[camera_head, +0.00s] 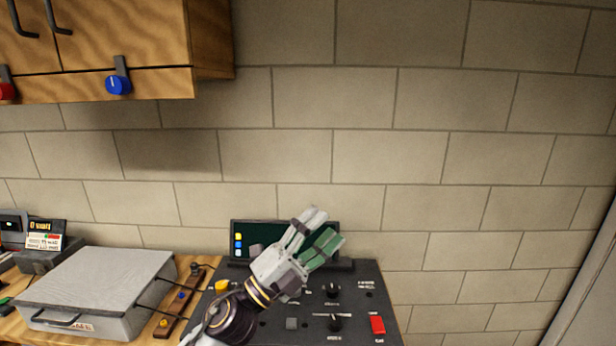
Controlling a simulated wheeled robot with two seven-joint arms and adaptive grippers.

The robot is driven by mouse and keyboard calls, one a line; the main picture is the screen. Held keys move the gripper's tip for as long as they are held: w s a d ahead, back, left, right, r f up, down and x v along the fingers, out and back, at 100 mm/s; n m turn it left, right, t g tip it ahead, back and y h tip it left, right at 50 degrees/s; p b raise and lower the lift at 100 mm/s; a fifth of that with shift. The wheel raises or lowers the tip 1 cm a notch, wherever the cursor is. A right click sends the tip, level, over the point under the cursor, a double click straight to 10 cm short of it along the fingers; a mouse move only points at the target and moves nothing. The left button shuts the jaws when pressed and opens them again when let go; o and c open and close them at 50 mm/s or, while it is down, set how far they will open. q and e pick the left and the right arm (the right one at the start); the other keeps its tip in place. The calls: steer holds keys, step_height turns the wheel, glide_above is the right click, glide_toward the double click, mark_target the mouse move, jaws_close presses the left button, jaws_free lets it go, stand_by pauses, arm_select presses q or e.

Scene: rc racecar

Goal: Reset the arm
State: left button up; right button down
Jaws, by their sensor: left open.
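My left gripper (326,229) reaches up from the lower left over the black control panel (362,292). Its two fingers are apart, with nothing seen between them. They overlap the lower right of a dark screen (244,231) at the back of the panel. The gripper hides part of the screen and the middle of the panel. I cannot tell how high above the panel it is. My right gripper is not in view.
The panel has a red button (377,324), a yellow button (222,286) and black knobs (335,322). A grey case (95,282) lies left on the wooden counter. A wooden cabinet (120,35) with a blue knob (118,85) hangs upper left. A brick wall stands behind.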

arm_select(q)
steer(key=w+a+f+n+t+y, duration=0.1)
steer(key=w+a+f+n+y, duration=0.1)
steer(key=a+f+n+y, duration=0.85)
steer(key=w+a+f+n+t+y, duration=0.2)
steer(key=a+f+n+y, duration=0.75)
steer(key=n, duration=0.25)
steer(key=s+a+f+n+g, duration=0.2)
steer(key=s+f+g, duration=0.4)
steer(key=s+f, duration=0.55)
steer(key=s+a+f+n+g, duration=0.25)
steer(key=s+f+g, duration=0.45)
steer(key=s+f, duration=0.4)
steer(key=s+f+g, duration=0.1)
steer(key=s+f, duration=0.1)
steer(key=f, duration=1.4)
steer(key=s+f, duration=0.2)
steer(key=f, duration=1.5)
steer(key=s+a+f, duration=0.2)
steer(key=s+f, duration=0.7)
steer(key=s, duration=0.1)
steer(key=s+a+f+m+g, duration=0.1)
steer(key=s+a+f, duration=0.1)
steer(key=s+f, duration=0.7)
steer(key=shift+s+a+f, duration=0.3)
steer(key=shift+s+a, duration=0.1)
steer(key=shift+s, duration=0.7)
